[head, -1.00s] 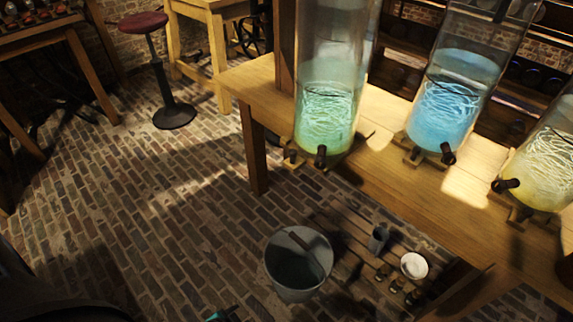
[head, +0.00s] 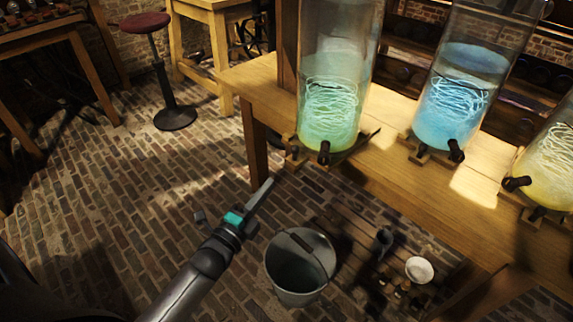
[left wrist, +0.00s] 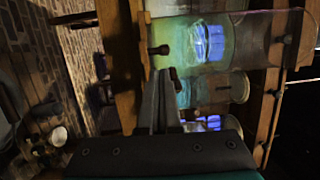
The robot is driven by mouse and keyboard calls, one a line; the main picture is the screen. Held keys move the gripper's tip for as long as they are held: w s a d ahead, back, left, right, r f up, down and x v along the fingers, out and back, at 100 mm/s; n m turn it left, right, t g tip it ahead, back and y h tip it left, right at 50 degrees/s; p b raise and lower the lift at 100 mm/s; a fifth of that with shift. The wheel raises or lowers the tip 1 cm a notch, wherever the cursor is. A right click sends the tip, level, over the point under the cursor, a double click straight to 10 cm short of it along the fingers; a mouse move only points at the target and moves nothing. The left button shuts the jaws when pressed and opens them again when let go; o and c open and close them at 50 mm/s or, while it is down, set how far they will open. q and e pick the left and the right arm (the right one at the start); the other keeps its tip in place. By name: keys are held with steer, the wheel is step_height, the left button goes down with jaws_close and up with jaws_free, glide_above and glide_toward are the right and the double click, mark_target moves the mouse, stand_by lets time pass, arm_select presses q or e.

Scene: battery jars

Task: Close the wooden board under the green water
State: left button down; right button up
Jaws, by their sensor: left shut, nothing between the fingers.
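The jar of green water (head: 330,112) stands on the wooden table in the head view, with a dark tap (head: 324,152) low on its front. A wooden board (head: 352,151) lies under the jar; its dark edge sticks out at the jar's right, and the jar hides the rest. My left gripper (head: 266,188) is shut and empty, in front of and below the table edge, left of the tap and apart from the board. In the left wrist view, the shut fingers (left wrist: 160,92) point toward the green jar (left wrist: 180,45). My right gripper is not in view.
A blue jar (head: 452,105) and a yellow jar (head: 545,165) stand further right on the table (head: 400,180). A metal bucket (head: 300,280) is on the brick floor below my left gripper. A white bowl (head: 419,270) is on a low slatted bench. A stool (head: 172,115) stands at left.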

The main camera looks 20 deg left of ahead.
arm_select(q)
steer(key=b, duration=0.2)
glide_toward(293, 155)
steer(key=w, duration=0.4)
steer(key=shift+w+d+r, duration=0.15)
steer(key=shift+w+d+r+b, duration=0.1)
steer(key=shift+w+b, duration=0.35)
steer(key=shift+w, duration=0.75)
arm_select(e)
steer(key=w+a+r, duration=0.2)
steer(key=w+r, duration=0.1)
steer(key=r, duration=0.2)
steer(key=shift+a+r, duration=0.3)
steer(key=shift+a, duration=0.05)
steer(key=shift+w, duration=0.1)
